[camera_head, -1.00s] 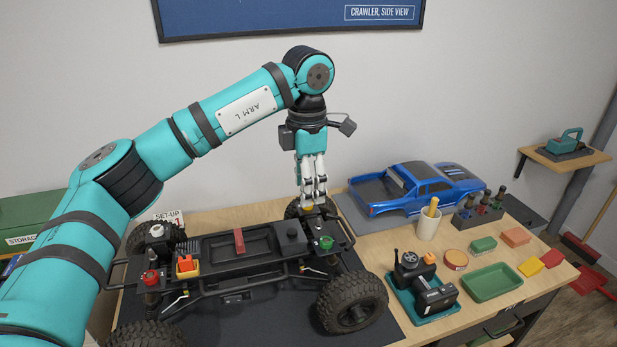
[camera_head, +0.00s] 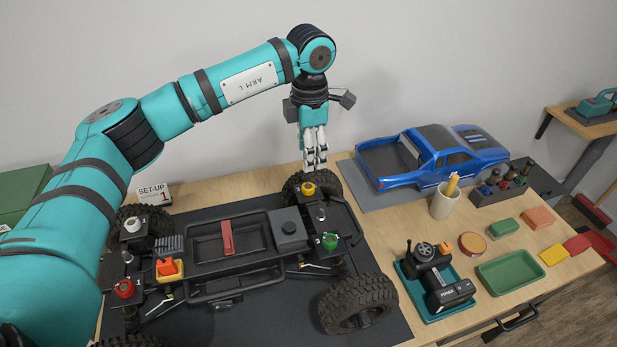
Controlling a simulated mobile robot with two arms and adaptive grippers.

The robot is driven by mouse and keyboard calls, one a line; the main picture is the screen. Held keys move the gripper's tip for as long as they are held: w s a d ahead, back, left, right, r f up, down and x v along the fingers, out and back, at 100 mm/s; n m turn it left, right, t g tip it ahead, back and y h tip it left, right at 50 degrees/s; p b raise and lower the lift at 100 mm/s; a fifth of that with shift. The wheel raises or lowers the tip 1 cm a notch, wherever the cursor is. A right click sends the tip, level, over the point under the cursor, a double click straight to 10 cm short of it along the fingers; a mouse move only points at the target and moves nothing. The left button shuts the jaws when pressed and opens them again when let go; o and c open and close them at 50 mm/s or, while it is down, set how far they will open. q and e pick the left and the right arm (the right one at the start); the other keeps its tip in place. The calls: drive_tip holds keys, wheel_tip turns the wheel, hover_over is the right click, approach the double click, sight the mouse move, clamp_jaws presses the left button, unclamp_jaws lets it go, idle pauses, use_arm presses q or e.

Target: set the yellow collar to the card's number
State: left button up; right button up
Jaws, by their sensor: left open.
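The yellow collar (camera_head: 308,188) sits on top of a shock at the far right corner of the crawler chassis (camera_head: 262,262). My left gripper (camera_head: 314,168) is open, pointing down just above the yellow collar, with a small gap between the fingertips and it. The set-up card (camera_head: 154,193) stands behind the chassis at the left and reads "SET-UP 1". A green collar (camera_head: 329,241) is at the near right corner, a red collar (camera_head: 124,288) at the near left and a white collar (camera_head: 133,223) at the far left. My right gripper is out of view.
A blue truck body (camera_head: 430,160) lies on a grey mat to the right. A cup (camera_head: 444,203), a teal tray with a dark device (camera_head: 432,283) and a green tray (camera_head: 510,276) stand right of the chassis. The space above the chassis middle is clear.

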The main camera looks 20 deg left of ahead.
use_arm(q)
drive_tip(key=p, duration=0.2)
hover_over(308, 186)
wheel_tip(308, 186, down, 6)
drive_tip(key=shift+s+r, duration=0.1)
drive_tip(key=shift+r, duration=0.05)
wheel_tip(308, 186, down, 4)
drive_tip(key=shift+r, duration=0.25)
drive_tip(key=shift+f, duration=0.45)
drive_tip(key=c, duration=0.9)
clamp_jaws()
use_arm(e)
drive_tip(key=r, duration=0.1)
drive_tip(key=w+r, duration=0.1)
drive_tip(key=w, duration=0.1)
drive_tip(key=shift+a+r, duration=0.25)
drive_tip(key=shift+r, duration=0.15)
